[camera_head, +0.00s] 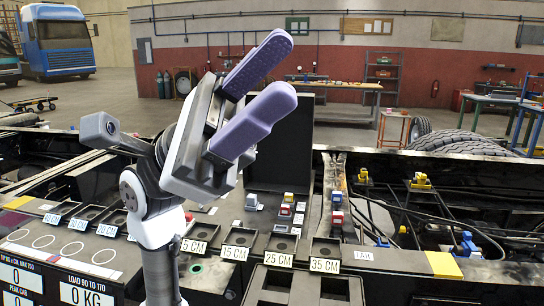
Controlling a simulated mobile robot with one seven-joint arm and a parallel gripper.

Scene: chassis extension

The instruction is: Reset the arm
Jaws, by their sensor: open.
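My gripper (262,95) is raised in front of the chassis in the head view, its two purple padded fingers pointing up and to the right. The fingers are spread apart and nothing is between them. My arm rises from the bottom left of centre and hides part of the bench behind it.
A black chassis with a row of labelled trays, such as 25 CM (283,243) and 35 CM (325,250), lies below. Small coloured connectors (287,209) sit behind them. Cables (395,215) run at right. A load panel (84,290) is at lower left. The air above is clear.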

